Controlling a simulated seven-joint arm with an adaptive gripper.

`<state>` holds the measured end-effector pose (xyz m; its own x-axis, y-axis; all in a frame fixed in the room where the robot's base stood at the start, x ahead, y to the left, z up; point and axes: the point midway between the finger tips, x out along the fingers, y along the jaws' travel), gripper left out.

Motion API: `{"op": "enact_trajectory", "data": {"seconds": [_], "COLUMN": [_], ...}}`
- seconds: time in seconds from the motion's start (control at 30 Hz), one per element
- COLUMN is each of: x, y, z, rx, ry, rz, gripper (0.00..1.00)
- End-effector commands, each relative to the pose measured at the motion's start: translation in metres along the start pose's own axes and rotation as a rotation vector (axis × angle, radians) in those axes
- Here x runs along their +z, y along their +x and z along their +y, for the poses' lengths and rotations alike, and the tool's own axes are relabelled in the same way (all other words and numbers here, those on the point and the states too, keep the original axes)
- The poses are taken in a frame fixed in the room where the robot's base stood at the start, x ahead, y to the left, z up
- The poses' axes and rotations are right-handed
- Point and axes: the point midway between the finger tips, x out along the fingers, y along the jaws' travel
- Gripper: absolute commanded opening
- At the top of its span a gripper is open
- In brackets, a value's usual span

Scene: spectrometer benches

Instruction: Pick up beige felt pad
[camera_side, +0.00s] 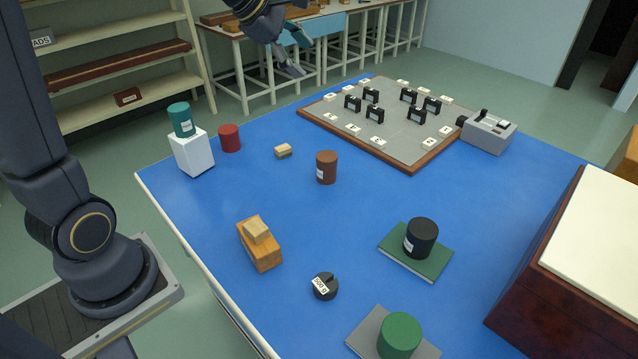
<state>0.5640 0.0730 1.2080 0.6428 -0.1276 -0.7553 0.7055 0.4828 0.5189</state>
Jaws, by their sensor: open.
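Two small beige pieces could be the felt pad, and I cannot tell which is felt. One beige piece (256,229) lies on top of an orange-brown wooden block (261,252) at the near left of the blue table. The other small beige piece (283,149), with a darker lower layer, lies on the table between the red and brown cylinders. My gripper (293,53) is at the top of the picture, high up and away from both pieces. It is open, with nothing visible between its fingers.
A teal cylinder (180,120) stands on a white block (192,153) near a red cylinder (229,138). A brown cylinder (326,168), black knob (325,286), black cylinder (421,238) and green cylinder (399,335) stand around the table. A large box (570,270) fills the right. The blue middle is clear.

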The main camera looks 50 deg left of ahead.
Motion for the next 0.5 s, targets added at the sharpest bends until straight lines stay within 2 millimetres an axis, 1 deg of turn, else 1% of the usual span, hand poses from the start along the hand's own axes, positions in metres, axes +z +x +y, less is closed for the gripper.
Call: {"op": "enact_trajectory", "data": {"seconds": [0.03,0.07,0.1,0.17,0.2,0.27,0.3,0.37,0.4,0.5], "x": [-0.031,-0.049,-0.075,-0.117,-0.144,-0.184,-0.208,-0.238,-0.255,-0.282], "y": [0.026,0.04,0.058,0.084,0.099,0.118,0.129,0.141,0.148,0.156], "z": [0.017,0.026,0.035,0.043,0.044,0.04,0.034,0.022,0.013,-0.006], "rx": [-0.005,-0.004,-0.003,-0.002,-0.004,-0.011,-0.02,-0.036,-0.048,-0.07], "ry": [-0.157,-0.251,-0.367,-0.523,-0.608,-0.705,-0.754,-0.816,-0.847,-0.901], "rz": [0.016,0.021,0.029,0.043,0.053,0.068,0.079,0.095,0.106,0.126], "gripper": [0.66,0.66,0.66,0.66,0.66,0.66,0.66,0.66,0.66,0.66]}}
